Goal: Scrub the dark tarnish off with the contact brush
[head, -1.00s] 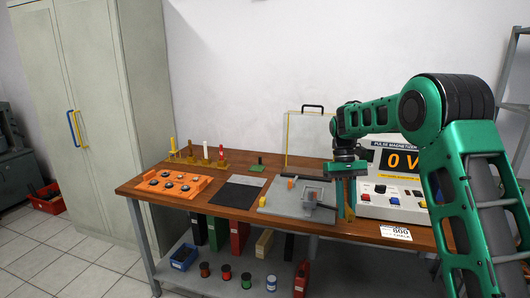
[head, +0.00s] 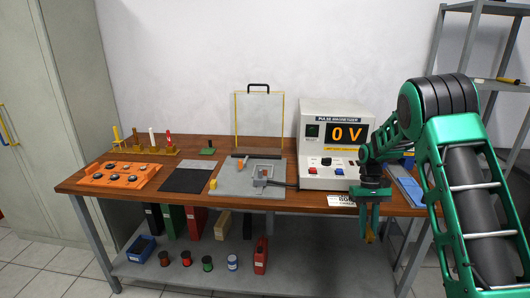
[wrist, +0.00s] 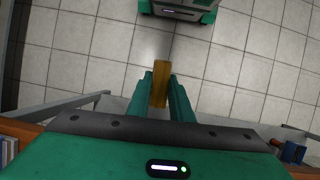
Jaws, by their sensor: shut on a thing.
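My gripper (head: 369,222) hangs pointing down at the right front of the bench, beside the magnetizer. In the wrist view, my gripper (wrist: 160,77) is shut on a yellow-brown bar, which looks like the handle of the contact brush (wrist: 160,92). Its end shows below the fingers in the head view (head: 370,236); its bristles cannot be made out. A grey plate fixture (head: 230,188) with a small orange block (head: 239,168) and a grey clamp-like part lies left of the gripper, apart from it. I cannot make out the dark tarnish for certain.
The pulse magnetizer (head: 325,182) reads 0 V at the back. A clear yellow-edged screen (head: 259,115) stands behind the fixture. A dark mat (head: 187,180) and an orange tray (head: 121,174) lie farther left. Floor shows below the gripper in the wrist view.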

